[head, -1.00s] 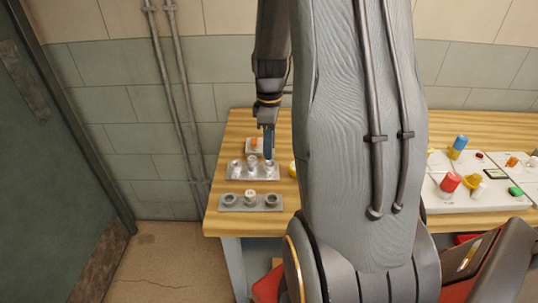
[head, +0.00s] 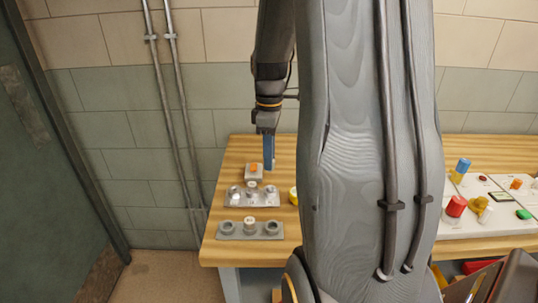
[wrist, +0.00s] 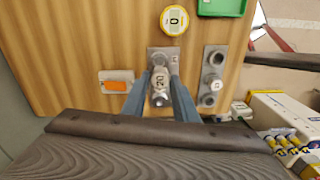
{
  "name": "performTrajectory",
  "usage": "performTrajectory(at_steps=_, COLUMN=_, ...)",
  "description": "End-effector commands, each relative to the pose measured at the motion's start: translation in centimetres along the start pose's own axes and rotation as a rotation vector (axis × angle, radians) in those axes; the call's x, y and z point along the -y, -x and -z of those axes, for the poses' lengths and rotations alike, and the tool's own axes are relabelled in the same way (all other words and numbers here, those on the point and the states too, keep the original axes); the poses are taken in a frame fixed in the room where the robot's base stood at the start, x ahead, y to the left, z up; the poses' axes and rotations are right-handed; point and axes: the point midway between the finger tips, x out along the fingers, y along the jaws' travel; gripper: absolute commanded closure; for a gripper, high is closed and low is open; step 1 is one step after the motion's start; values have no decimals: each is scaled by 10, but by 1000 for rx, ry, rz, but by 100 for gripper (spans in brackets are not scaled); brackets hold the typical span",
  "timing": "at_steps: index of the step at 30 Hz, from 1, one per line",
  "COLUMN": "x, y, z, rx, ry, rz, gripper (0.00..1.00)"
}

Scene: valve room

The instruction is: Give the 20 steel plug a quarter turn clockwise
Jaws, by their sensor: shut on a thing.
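The steel plug marked 20 (wrist: 160,80) shows between the two blue fingers of my gripper (wrist: 163,74) in the wrist view. My gripper is shut on it. Behind it lies a grey plate (wrist: 176,110) with other round steel fittings. In the head view my gripper (head: 268,167) points straight down over the back right part of this plate (head: 262,203). There I cannot make out the plug in the fingers. I cannot tell whether the plug is seated in the plate or clear of it.
A second grey plate (head: 250,236) with round fittings lies nearer the bench's front edge. A small box with an orange top (head: 254,171) stands just behind. A yellow disc (wrist: 173,20) and a green tray (wrist: 222,6) lie nearby. A control panel (head: 455,226) is at right.

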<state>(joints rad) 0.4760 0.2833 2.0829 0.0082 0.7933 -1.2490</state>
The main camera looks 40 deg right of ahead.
Motion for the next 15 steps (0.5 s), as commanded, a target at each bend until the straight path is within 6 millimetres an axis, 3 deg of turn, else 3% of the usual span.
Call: performTrajectory(at_steps=15, x=0, y=-14, z=0, rx=0, ry=0, rz=0, gripper=100)
